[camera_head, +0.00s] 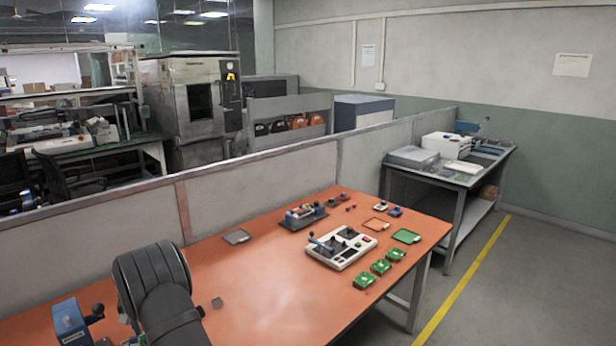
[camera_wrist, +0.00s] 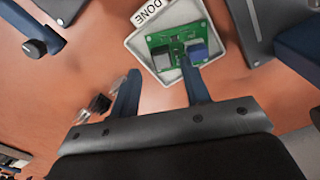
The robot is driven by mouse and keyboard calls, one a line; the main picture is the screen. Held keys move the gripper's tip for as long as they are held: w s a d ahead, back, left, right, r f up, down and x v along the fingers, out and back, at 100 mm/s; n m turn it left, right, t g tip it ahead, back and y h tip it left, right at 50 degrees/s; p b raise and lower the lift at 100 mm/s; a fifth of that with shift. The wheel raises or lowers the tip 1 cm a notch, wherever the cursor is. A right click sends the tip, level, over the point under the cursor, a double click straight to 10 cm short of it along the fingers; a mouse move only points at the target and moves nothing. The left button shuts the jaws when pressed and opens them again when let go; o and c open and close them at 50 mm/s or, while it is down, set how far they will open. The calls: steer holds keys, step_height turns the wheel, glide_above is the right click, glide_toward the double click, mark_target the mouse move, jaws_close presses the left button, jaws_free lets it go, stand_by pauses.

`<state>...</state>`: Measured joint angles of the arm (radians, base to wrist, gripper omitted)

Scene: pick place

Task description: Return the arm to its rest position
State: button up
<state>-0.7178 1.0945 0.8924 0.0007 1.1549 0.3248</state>
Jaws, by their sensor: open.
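My gripper (camera_wrist: 161,70) is open, with its two dark blue fingers spread and nothing between them. In the wrist view, a white tray (camera_wrist: 136,44) marked DONE holds a green circuit board (camera_wrist: 170,38) with a blue part and a grey part on it. The right fingertip overlaps the tray's near side in the picture; I cannot tell its height above it. In the head view my arm (camera_head: 156,285) reaches over the near left of the orange table, and my gripper does not show clearly there.
The orange table (camera_head: 262,290) carries a white test fixture (camera_head: 340,248), several green boards (camera_head: 381,266) and a dark grey pad (camera_head: 237,237). A blue device (camera_head: 71,322) stands at the near left. A low partition (camera_head: 240,195) runs along the back. The table's middle front is mostly clear.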

steer(key=shift+r, duration=0.45)
step_height(320, 180, down, 3)
step_height(320, 180, up, 11)
step_height(320, 180, down, 11)
steer(key=shift+f, duration=0.2)
step_height(320, 180, up, 4)
steer(key=shift+f, duration=0.25)
steer(key=w+d+r, duration=0.2)
steer(key=d+r, duration=0.5)
steer(key=d, duration=0.4)
steer(key=d+r+m, duration=0.2)
steer(key=d+m, duration=0.1)
steer(key=d, duration=1.4)
steer(key=w+d+r+m, duration=0.1)
steer(key=d+m, duration=0.3)
steer(key=d, duration=1.2)
steer(key=shift+w+d+r, duration=0.15)
steer(key=shift+d+r, duration=0.2)
steer(key=shift+r, duration=0.2)
